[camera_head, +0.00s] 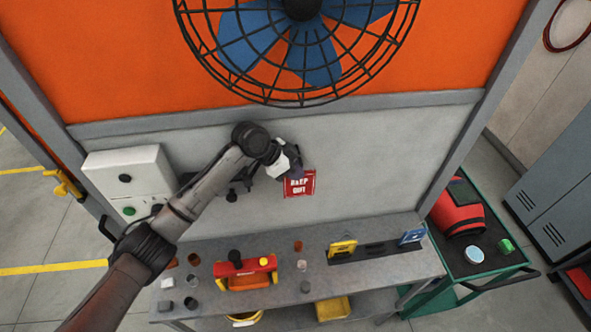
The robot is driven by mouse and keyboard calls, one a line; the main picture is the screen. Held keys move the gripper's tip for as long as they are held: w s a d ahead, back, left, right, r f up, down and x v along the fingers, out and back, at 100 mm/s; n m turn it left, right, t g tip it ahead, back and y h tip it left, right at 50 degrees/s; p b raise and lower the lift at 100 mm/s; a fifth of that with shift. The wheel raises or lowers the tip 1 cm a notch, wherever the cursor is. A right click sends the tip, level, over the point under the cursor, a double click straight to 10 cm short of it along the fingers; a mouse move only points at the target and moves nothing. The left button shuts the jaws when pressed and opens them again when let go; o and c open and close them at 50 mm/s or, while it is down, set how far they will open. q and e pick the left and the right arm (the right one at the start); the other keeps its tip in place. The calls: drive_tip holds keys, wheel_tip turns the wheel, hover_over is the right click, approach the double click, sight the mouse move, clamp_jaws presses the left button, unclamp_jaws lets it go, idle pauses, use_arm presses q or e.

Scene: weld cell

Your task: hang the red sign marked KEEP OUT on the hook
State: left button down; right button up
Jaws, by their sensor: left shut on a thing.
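The red sign (301,185) with white KEEP OUT lettering is upright in front of the grey wall panel, above the bench. My left gripper (293,171) is shut on the sign at its upper left part. The gripper covers some of the sign's top edge. I cannot make out the hook for certain; dark fittings (236,188) show on the panel to the left of the sign, partly behind my arm. I cannot tell whether the sign touches the panel. My right gripper is not in view.
A grey bench (345,284) below holds a red and orange toolbox (246,272), several small cups and a dark rack (375,250). A large caged fan (300,50) hangs above. A white control box (128,180) is at left, a green cart (480,262) at right.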

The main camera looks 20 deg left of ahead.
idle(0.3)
use_arm(q)
drive_tip(key=c, duration=1.1)
unclamp_jaws()
drive_tip(key=b+v, duration=0.1)
drive_tip(key=v, duration=0.3)
drive_tip(key=shift+a+r+b, duration=0.15)
drive_tip(key=shift+a+b, duration=0.1)
drive_tip(key=shift+b, duration=0.1)
drive_tip(key=s+a+b, duration=0.1)
drive_tip(key=s+a, duration=0.1)
drive_tip(key=a, duration=0.1)
drive_tip(key=s+a, duration=0.1)
drive_tip(key=a, duration=0.2)
drive_tip(key=s+a+b, duration=0.1)
drive_tip(key=s+a, duration=0.1)
drive_tip(key=a, duration=0.1)
drive_tip(key=shift+s+r+b, duration=0.1)
drive_tip(key=shift+s+b, duration=0.25)
drive_tip(key=shift+s+a+r, duration=0.1)
drive_tip(key=shift+s+a, duration=0.3)
drive_tip(key=shift+a, duration=0.25)
drive_tip(key=shift+d, duration=0.1)
